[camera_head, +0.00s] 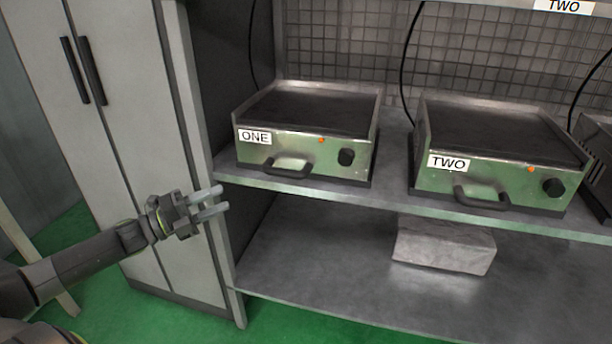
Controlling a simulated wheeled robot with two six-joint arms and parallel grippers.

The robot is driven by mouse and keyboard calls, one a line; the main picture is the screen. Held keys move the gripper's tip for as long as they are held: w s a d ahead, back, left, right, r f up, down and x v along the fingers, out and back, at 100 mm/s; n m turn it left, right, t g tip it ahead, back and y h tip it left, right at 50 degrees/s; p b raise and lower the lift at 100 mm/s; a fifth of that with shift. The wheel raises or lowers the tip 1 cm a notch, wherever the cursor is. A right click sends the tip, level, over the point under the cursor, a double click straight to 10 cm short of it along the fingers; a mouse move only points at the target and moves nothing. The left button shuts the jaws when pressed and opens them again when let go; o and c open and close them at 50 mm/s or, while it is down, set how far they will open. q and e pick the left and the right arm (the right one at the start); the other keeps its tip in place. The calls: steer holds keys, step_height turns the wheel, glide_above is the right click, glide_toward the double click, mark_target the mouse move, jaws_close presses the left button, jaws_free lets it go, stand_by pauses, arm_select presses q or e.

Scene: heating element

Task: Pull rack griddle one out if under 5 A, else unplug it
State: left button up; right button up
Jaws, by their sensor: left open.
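Griddle one (256,152), a metal box with a dark top plate and a label "ONE", sits on the upper rack shelf. Its front has a dark handle (289,171), a small orange light (321,140) and a black knob (346,157). A dark cord (252,45) runs up the wall behind it. No plug or current reading can be made out for it. My left gripper (218,202) is open and empty, left of and below griddle one, in front of the rack's left edge and apart from the handle. My right gripper is not in view.
Griddle two (505,178) stands to the right on the same shelf (395,192), with another appliance (597,135) at the right edge. A grey block (443,247) lies on the lower shelf. A tall cabinet (125,130) stands left. Green floor is in front.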

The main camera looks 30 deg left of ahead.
arm_select(q)
steer(key=w+d, duration=0.1)
steer(key=b, duration=0.2)
glide_toward(275, 174)
steer(key=x, duration=0.9)
steer(key=shift+w+d+p, duration=0.2)
steer(key=shift+w+p, duration=0.15)
steer(key=shift+w+d, duration=0.35)
steer(key=shift+w, duration=0.25)
steer(key=shift+w+d, duration=0.15)
steer(key=shift+w, duration=0.1)
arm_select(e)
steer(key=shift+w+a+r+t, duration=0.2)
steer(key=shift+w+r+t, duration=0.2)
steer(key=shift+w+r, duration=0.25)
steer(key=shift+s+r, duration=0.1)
arm_select(q)
jaws_close()
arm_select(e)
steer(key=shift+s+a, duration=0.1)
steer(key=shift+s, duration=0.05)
